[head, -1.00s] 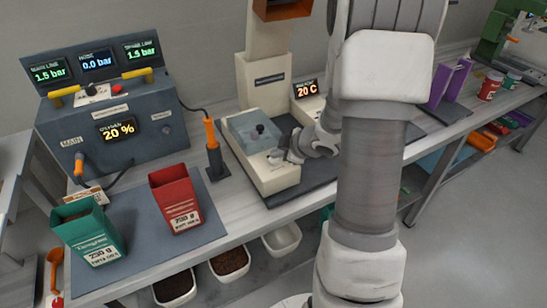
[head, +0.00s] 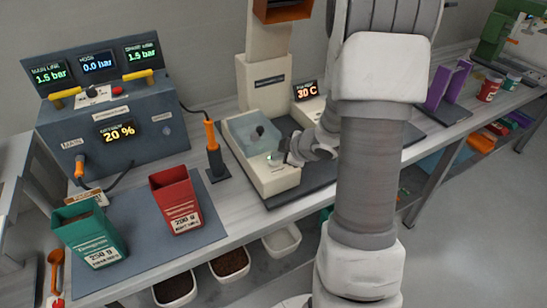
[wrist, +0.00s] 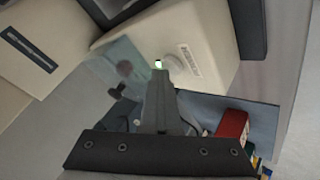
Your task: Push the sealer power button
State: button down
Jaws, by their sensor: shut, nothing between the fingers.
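The sealer (head: 278,180) is a cream machine with a clear-lidded top and a dark knob, on a dark mat at mid-bench. A small green-lit power button (head: 274,157) shows on its front top. It appears as a bright green-white spot (wrist: 158,63) in the wrist view. The sealer's display (head: 306,91) reads 30 C. My gripper (head: 287,153) is shut and empty, with its tips right beside the button. In the wrist view the closed fingers (wrist: 161,80) point at the lit spot. I cannot tell whether they touch it.
A blue-grey control box (head: 110,125) with gauges stands left. A red bin (head: 176,195) and a green bin (head: 90,235) sit on the front mat. An orange-handled tool (head: 211,148) stands in its holder left of the sealer. Purple holders (head: 447,85) stand right.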

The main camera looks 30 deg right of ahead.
aim_at(277, 163)
notch_tip(277, 163, up, 6)
jog(key=p, duration=0.6)
jog(key=shift+r, duration=0.1)
dwell(0.4)
